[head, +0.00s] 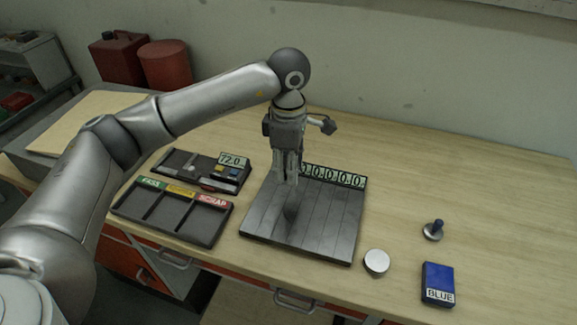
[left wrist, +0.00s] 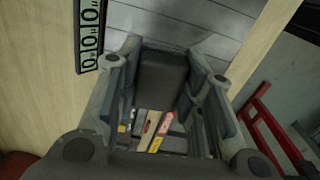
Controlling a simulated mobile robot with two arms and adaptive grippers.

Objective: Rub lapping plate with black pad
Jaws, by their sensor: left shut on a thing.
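The lapping plate (head: 330,228) is a dark, grooved flat plate on the bench, with a row of numbers along its back edge. Its pale grooved surface also shows at the top of the left wrist view (left wrist: 205,22). My left gripper (head: 287,178) points down over the plate's left part, apparently a little above it. It is shut on a dark block (left wrist: 163,75), which looks like the black pad; the fingers mostly hide it in the head view. A dark patch on the plate below looks like a shadow. My right gripper is not in view.
A blue box labelled BLUE (head: 438,285), a round metal disc (head: 376,262) and a small knobbed piece (head: 433,231) stand to the right. A sorting tray (head: 172,212) and a tray with a 72.0 display (head: 202,170) lie left. The back right bench is clear.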

